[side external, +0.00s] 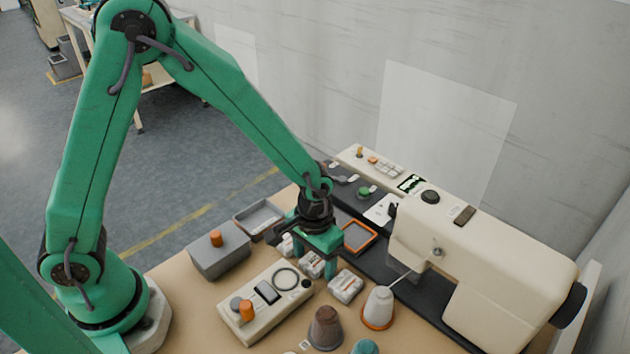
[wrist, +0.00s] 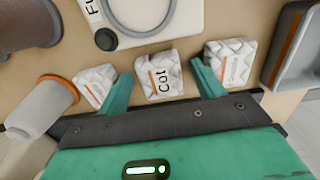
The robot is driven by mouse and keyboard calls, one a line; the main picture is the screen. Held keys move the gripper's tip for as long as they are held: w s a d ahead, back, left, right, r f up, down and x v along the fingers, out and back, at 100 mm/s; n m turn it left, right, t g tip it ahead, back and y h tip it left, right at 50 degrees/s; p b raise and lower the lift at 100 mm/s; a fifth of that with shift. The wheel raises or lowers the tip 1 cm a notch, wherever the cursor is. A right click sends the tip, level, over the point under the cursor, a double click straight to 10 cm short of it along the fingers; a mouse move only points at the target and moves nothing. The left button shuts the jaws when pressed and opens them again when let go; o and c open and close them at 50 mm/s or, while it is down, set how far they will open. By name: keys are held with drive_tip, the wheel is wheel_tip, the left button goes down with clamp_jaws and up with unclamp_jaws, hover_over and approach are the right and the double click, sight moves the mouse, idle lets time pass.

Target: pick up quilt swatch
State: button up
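Three white quilted packets with orange stripes lie in a row on the tan table. I cannot tell which is the quilt swatch. The middle packet (wrist: 158,77) has a label reading "Cot" and also shows in the side view (side external: 311,264). The left packet in the wrist view (wrist: 95,84) is the one nearest the white cone (side external: 345,286). The right packet (wrist: 231,63) has a label too small to read and is partly hidden in the side view. My gripper (wrist: 162,88) is open, low over the row, its fingers to either side of the middle packet with gaps.
A white cone with an orange base (side external: 378,307) and a brown cone (side external: 325,328) stand near the packets. A cream control box (side external: 263,305) lies in front. A grey box (side external: 219,252) and grey tray (side external: 258,217) are left. A cream sewing machine (side external: 490,260) stands right.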

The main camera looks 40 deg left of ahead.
drive_tip(key=c, duration=0.9)
drive_tip(key=shift+r, duration=0.1)
drive_tip(key=shift+r, duration=0.7)
drive_tip(key=r, duration=0.3)
drive_tip(key=shift+s+d, duration=0.3)
drive_tip(key=shift+s, duration=0.05)
drive_tip(key=s+d+r, duration=0.2)
drive_tip(key=s, duration=0.1)
drive_tip(key=s+d+r, duration=0.2)
drive_tip(key=s, duration=0.1)
drive_tip(key=s+d+r, duration=0.2)
drive_tip(key=shift+s+d+r, duration=0.2)
drive_tip(key=shift+s, duration=0.2)
drive_tip(key=shift+w, duration=0.1)
approach(314, 264)
drive_tip(key=d+r, duration=0.2)
drive_tip(key=d, duration=0.3)
drive_tip(key=w+a, duration=0.1)
drive_tip(key=w, duration=0.2)
drive_tip(key=w+a+f, duration=0.1)
drive_tip(key=w, duration=0.3)
drive_tip(key=w+a+f, duration=0.1)
drive_tip(key=w+a, duration=0.1)
drive_tip(key=w, duration=0.2)
drive_tip(key=shift+w+a, duration=0.1)
